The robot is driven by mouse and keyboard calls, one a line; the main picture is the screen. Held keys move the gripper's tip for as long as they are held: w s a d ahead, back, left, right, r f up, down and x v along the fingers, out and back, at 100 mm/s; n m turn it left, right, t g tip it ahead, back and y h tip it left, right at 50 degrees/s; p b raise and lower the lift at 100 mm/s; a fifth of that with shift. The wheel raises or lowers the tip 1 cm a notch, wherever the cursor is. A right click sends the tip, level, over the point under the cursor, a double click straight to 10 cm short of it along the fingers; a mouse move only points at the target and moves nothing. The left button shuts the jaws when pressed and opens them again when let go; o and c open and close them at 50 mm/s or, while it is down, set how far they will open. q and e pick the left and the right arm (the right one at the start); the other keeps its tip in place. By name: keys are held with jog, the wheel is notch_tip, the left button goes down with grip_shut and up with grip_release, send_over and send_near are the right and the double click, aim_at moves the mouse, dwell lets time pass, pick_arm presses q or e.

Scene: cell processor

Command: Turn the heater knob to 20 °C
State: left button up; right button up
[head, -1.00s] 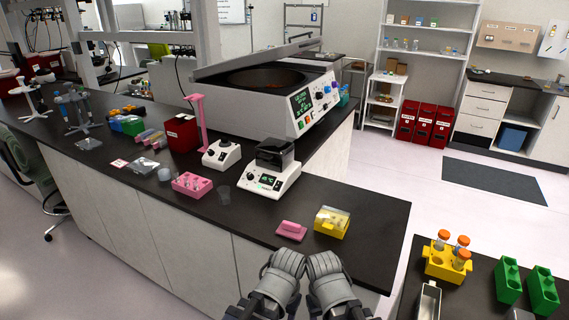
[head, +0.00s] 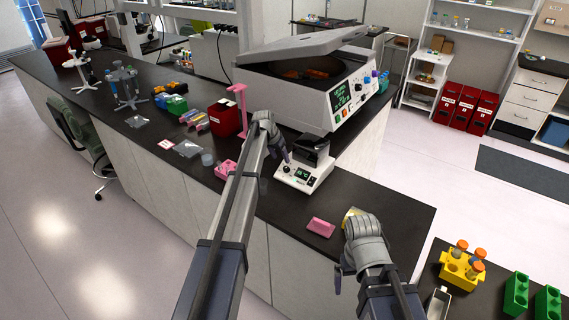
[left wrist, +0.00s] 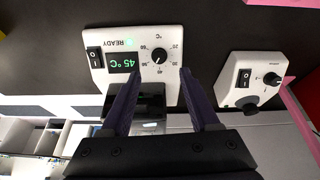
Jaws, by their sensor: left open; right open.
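The white heater (head: 309,180) stands on the dark bench, its dark block on top. In the left wrist view the heater panel (left wrist: 172,80) appears upside down, with a green display (left wrist: 122,63) reading 45 °C and the word READY. Its black round knob (left wrist: 159,56) has a white mark pointing to the lower left, between the 40 and 50 labels. My left gripper (left wrist: 158,74) is open, its two fingers pointing at the panel on either side of the knob, apart from it. In the head view my left gripper (head: 287,158) is above the heater. My right gripper (head: 342,273) is open and empty beside the bench's front edge.
A second white device with a knob (left wrist: 249,82) stands beside the heater. A pink stand (head: 241,108), a large open-lidded machine (head: 300,85), a pink block (head: 321,227) and a pink rack (head: 226,169) are nearby. Bare bench (head: 395,205) lies right of the heater.

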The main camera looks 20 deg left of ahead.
aim_at(285, 168)
pick_arm(q)
jog(key=shift+f, duration=0.2)
jog(key=b+x, duration=0.7)
jog(key=shift+w+d+f, duration=0.1)
jog(key=shift+f, duration=0.15)
grip_shut()
dwell(0.4)
